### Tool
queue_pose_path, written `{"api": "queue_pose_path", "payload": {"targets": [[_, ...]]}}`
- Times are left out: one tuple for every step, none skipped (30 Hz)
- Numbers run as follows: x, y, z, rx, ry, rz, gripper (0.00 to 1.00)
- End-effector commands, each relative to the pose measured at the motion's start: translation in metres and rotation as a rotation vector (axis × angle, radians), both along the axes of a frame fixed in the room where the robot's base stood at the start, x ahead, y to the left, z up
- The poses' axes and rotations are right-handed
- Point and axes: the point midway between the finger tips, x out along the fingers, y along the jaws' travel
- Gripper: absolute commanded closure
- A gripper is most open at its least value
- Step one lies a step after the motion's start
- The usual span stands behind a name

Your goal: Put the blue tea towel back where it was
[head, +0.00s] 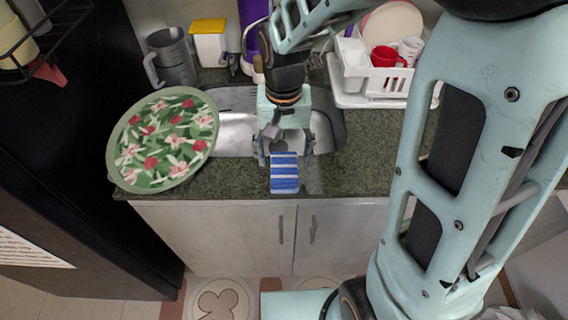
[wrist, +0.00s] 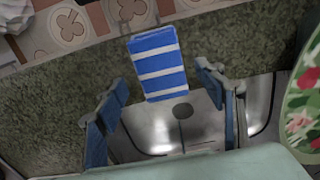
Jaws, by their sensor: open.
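The blue tea towel (head: 285,172), with white stripes, lies at the front edge of the green stone counter, just in front of the sink. In the wrist view the towel (wrist: 157,62) shows beyond and between my fingertips, with one end at the counter edge and the other by the sink rim. My gripper (head: 286,155) is over the front of the sink, right behind the towel in the head view. In the wrist view my gripper (wrist: 165,80) is open with nothing between its fingers. I cannot tell whether the fingertips touch the towel.
A round floral tray (head: 163,140) lies left of the sink (head: 236,128). A white dish rack (head: 375,80) with a red mug (head: 388,58) stands at the back right. A grey jug (head: 172,58) and a yellow-lidded container (head: 209,42) stand at the back left. Counter right of the towel is clear.

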Motion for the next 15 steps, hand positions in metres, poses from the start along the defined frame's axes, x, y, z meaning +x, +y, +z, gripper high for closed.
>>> {"api": "queue_pose_path", "payload": {"targets": [[0.001,0.0,0.013,0.002,-0.005,0.0,0.36],[0.001,0.0,0.02,0.002,-0.006,-0.001,0.36],[0.001,0.001,0.028,0.002,-0.005,-0.001,0.36],[0.001,0.001,0.035,0.002,-0.005,-0.001,0.36],[0.001,0.001,0.04,0.002,-0.004,-0.002,0.36],[0.0,0.0,0.047,0.002,-0.003,-0.002,0.36],[0.001,0.001,0.052,0.002,-0.003,-0.002,0.36],[0.001,0.0,0.056,0.002,-0.003,-0.002,0.36],[0.0,0.0,0.061,0.002,-0.002,-0.001,0.36],[0.0,0.0,0.063,0.001,-0.001,-0.001,0.36],[0.0,0.0,0.066,0.001,-0.001,-0.001,0.36],[0.0,0.0,0.069,0.001,-0.001,-0.001,0.36],[0.0,0.0,0.07,0.001,0.0,-0.001,0.36],[0.0,0.0,0.071,0.001,0.0,-0.001,0.36],[-0.001,0.0,0.072,0.001,0.001,-0.001,0.36]]}}
